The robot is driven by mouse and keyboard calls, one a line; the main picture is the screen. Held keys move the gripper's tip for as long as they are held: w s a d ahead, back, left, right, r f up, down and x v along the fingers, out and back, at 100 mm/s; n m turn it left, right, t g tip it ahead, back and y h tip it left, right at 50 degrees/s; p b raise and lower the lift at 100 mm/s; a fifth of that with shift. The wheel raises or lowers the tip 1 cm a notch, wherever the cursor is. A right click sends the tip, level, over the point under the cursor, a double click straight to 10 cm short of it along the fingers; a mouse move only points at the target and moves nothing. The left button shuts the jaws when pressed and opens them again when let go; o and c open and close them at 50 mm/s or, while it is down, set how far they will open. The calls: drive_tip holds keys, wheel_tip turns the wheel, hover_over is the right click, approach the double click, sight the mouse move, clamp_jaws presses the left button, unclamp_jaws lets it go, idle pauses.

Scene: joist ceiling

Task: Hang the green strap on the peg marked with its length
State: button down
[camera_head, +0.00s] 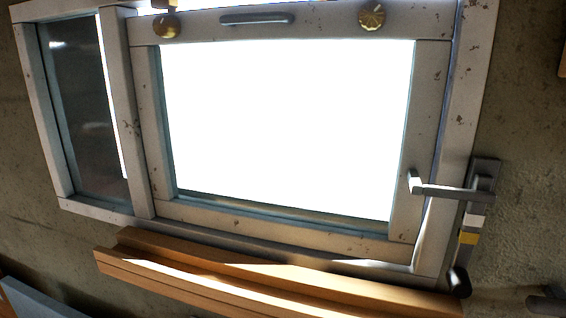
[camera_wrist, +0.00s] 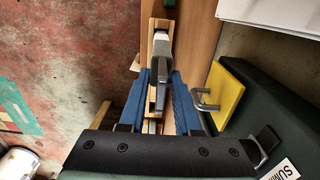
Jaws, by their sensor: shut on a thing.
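In the wrist view my gripper (camera_wrist: 160,76) has two blue fingers closed on a narrow grey piece (camera_wrist: 161,47) with a dark lower part. A small dark green piece (camera_wrist: 168,4) shows at the top edge, in line with the grey one. I cannot tell whether either belongs to the green strap, or whether they join. I make out no marked peg in either view. My gripper does not show in the head view.
The head view shows a pale framed window (camera_head: 430,120) with a grey lever handle (camera_head: 450,192) and a wooden ledge (camera_head: 260,283) below. In the wrist view a dark green case (camera_wrist: 275,115) with a yellow plate (camera_wrist: 229,95) is close on the right.

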drive_tip(key=shift+r, duration=0.1)
wheel_tip(320, 180, up, 6)
drive_tip(key=p, duration=0.6)
drive_tip(key=shift+p, duration=0.3)
idle(0.4)
